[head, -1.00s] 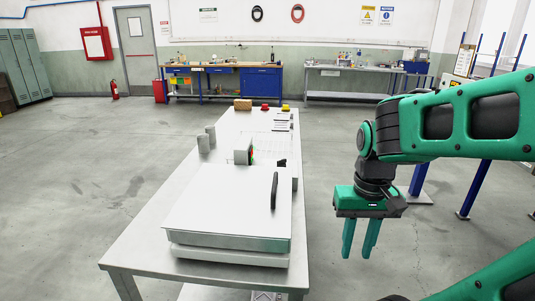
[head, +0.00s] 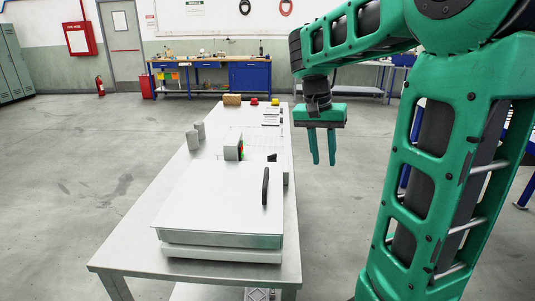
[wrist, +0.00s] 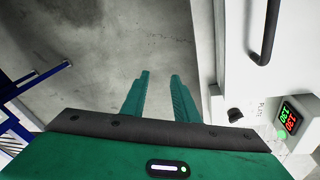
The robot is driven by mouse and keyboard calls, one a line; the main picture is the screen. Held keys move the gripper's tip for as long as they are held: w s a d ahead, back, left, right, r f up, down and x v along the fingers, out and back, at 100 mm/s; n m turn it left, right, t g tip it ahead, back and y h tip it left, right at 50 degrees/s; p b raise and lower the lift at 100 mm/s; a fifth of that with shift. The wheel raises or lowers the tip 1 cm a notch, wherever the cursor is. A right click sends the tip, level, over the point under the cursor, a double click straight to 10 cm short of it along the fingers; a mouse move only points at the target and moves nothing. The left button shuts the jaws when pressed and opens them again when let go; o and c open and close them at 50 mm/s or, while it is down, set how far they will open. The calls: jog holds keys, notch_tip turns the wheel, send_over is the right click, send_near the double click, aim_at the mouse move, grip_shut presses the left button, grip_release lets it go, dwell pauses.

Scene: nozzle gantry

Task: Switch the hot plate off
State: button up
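A white flat-topped unit (head: 215,200) with a dark bar handle (head: 265,186) stands on the near part of the bench; I cannot tell for sure that it is the hot plate. Behind it stands a small grey box (head: 232,148) with a lit display. In the wrist view, the display (wrist: 289,118) shows green and red digits, too blurred to read. A dark knob (wrist: 235,115) sits left of it on a white panel. My gripper (head: 323,163) hangs fingers down, right of the bench. Its fingers (wrist: 159,74) are apart and empty, left of the knob, touching nothing.
Open floor lies around the bench.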

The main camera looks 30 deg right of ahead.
jog(key=w+r+m+h, duration=0.1)
jog(key=w+r+m, duration=0.15)
jog(key=w, duration=1.15)
jog(key=m+h, duration=0.1)
jog(key=m, duration=0.3)
send_near(272, 158)
jog(key=x, duration=0.7)
jog(key=shift+w+d, duration=0.15)
jog(key=shift+w, duration=0.2)
jog(key=shift+r+t, duration=0.15)
jog(key=shift+t, duration=0.15)
grip_shut()
